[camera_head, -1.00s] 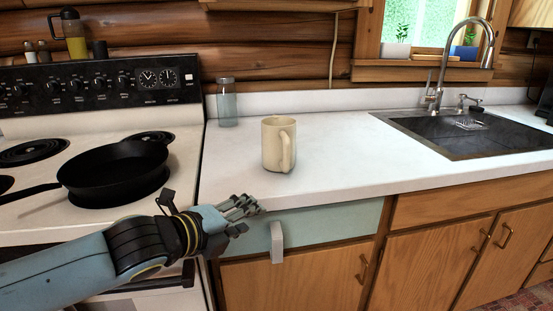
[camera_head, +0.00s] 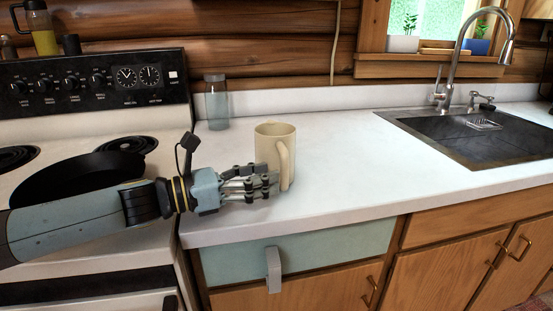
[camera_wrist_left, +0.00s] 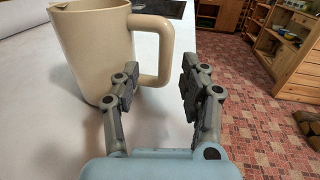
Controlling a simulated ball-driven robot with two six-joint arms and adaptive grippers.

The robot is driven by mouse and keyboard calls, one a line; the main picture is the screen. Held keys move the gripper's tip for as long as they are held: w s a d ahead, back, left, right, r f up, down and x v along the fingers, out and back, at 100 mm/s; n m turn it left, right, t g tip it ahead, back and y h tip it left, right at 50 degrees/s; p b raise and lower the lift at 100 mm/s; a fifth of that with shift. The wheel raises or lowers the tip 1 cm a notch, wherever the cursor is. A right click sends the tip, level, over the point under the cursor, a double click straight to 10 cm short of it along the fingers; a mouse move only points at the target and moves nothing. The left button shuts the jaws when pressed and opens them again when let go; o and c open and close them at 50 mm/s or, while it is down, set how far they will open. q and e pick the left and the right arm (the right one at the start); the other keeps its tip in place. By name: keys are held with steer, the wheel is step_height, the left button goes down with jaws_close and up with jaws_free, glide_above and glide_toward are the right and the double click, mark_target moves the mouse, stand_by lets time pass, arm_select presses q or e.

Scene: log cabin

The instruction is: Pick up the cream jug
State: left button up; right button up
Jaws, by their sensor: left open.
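The cream jug (camera_head: 272,145) stands upright on the white counter, its handle toward the front right. My left gripper (camera_head: 272,184) is in front of the jug's lower part in the head view and hides some of it. In the left wrist view the jug (camera_wrist_left: 95,45) fills the upper left, with its handle (camera_wrist_left: 163,50) just beyond the open fingers (camera_wrist_left: 160,85). The handle lies between the two fingers' lines, and nothing is gripped. My right gripper is not in view.
A black pan (camera_head: 75,183) sits on the stove at the left. A glass jar (camera_head: 217,103) stands behind the jug. The white counter (camera_head: 370,160) is clear to the right, up to the sink (camera_head: 470,135). A drawer handle (camera_head: 273,270) sticks out below the counter's front edge.

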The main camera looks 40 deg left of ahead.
mark_target(285, 186)
arm_select(q)
steer(key=shift+w+d, duration=0.35)
steer(key=p+x, duration=0.1)
steer(key=x, duration=0.2)
steer(key=shift+w+d+p, duration=0.1)
steer(key=shift+d+p, duration=0.15)
steer(key=shift+p, duration=0.05)
steer(key=shift+w+d+f, duration=0.15)
steer(key=shift+w, duration=0.1)
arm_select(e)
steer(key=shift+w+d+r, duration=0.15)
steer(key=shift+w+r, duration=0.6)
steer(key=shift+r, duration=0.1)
arm_select(q)
steer(key=shift+c, duration=0.3)
jaws_close()
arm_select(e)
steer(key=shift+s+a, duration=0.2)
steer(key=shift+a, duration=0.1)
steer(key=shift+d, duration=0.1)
